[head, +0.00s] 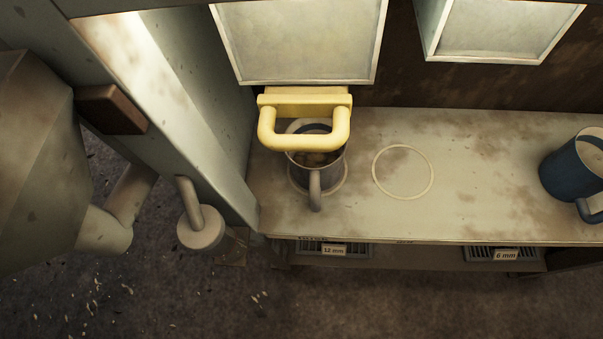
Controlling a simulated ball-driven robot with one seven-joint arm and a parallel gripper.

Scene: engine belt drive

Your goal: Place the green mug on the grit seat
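No green mug shows in the head view. A grey mug (331,171) stands upright on the bench on a pale ring, with its handle toward me and brownish lumps inside. A yellow U-shaped handle (305,145) on the wall unit hangs over it and hides part of its rim. A second pale ring (376,172) to its right is empty. A dark blue mug (567,172) stands at the right, cut off by the picture edge. I cannot tell which ring is the grit seat. My gripper is not in view.
The bench top (480,175) is clear between the empty ring and the blue mug. Two glass-fronted boxes (300,40) hang above it. Labels reading 12 mm (334,251) and 6 mm (506,255) sit below its front edge. A grey hopper (35,160) stands left.

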